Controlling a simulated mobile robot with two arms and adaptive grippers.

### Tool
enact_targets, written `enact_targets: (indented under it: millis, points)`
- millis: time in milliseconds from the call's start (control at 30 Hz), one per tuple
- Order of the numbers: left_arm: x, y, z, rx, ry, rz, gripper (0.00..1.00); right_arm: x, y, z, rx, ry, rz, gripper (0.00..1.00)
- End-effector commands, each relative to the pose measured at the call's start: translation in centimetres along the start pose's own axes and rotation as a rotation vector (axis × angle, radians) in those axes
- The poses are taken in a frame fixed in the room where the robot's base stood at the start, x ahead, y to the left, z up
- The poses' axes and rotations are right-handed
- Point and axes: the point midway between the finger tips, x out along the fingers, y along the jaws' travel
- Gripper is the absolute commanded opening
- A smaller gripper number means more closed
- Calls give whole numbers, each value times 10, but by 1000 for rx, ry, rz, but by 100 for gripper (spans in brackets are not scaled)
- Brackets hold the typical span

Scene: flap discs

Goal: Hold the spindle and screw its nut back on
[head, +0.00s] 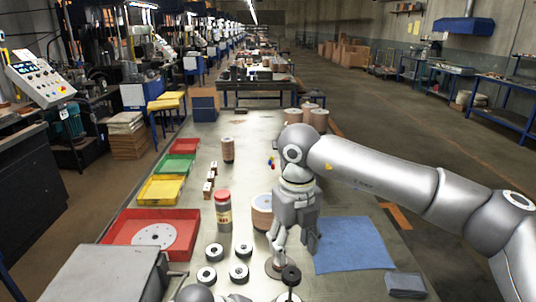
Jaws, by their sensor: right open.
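A dark knob-like part on a short post, which looks like the spindle with a black piece on top (291,276), stands at the bottom edge; its base is cut off by the frame. I cannot tell whether that piece is the nut. My right gripper (294,246) points down just above and behind it, with its fingers apart and nothing visible between them. A flat brownish disc (274,269) lies under its left finger. Several black rings with pale centres (238,273) lie on the table to the left.
A blue cloth (353,244) lies right of the gripper, with a grey-blue pad (405,284) nearer. Red (122,229), yellow (160,189) and green trays line the left edge. A grey box (105,274) stands front left.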

Motion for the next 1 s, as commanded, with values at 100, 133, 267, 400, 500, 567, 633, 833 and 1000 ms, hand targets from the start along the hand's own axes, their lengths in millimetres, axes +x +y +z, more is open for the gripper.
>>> enact_targets:
  millis: [100,133,267,400,500,567,633,833,1000]
  points:
    - [1,-1,1,-1,-2,-3,0,-8,0,0,4,0,1,54]
    - [1,-1,1,-1,-2,-3,0,-8,0,0,5,1,0,54]
    - [1,-1,1,-1,-2,-3,0,-3,0,0,5,1,0,54]
    - [1,-1,1,-1,-2,-3,0,6,0,0,5,1,1,54]
    - [1,-2,1,-1,-3,-3,0,14,0,0,4,2,0,54]
    - [1,-2,1,-1,-3,-3,0,19,0,0,4,1,0,54]
    - [1,-2,1,-1,-3,-3,0,25,0,0,5,1,1,54]
    - [1,-2,1,-1,-3,-3,0,41,0,0,5,1,1,54]
    - [1,-2,1,-1,-3,-3,0,55,0,-1,5,3,1,54]
